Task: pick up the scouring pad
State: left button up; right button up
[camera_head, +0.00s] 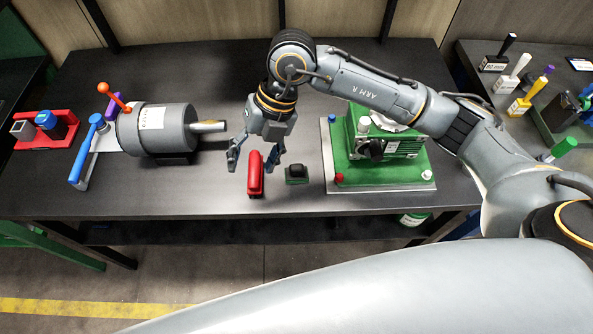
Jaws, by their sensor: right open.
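My right gripper (253,162) hangs over the dark table, fingers pointing down and spread apart, with nothing held. A red oblong object (255,176) stands on the table just below and in front of the fingers, partly between them in the picture; I cannot tell if they touch it. A small dark block with a green edge (297,174) lies on the table just right of the gripper, apart from it. It may be the scouring pad, but it is too small to be sure. My left gripper is not in view.
A grey motor-like cylinder (165,130) with blue and orange levers stands left on the table (330,70). A green machine on a plate (385,172) stands close on the right. A red tray (40,143) is far left. The table's front edge is near the red object.

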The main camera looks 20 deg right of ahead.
jog(key=w+d+m+t+h, duration=0.15)
jog(key=w+d+h, duration=0.3)
jog(key=d, duration=0.45)
jog(key=p, duration=0.2)
send_over(297, 166)
jog(key=f, duration=0.8)
jog(key=shift+w+a, duration=0.1)
jog(key=shift+a, duration=0.15)
jog(key=f, duration=0.2)
jog(key=f+p, duration=0.1)
jog(key=f, duration=0.2)
jog(key=shift+d+p, duration=0.2)
jog(key=shift+p, duration=0.1)
jog(key=shift+f, duration=0.3)
jog(key=shift+c, duration=0.5)
jog(key=c, duration=1.1)
jog(key=shift+r, duration=0.1)
jog(key=shift+c, duration=0.2)
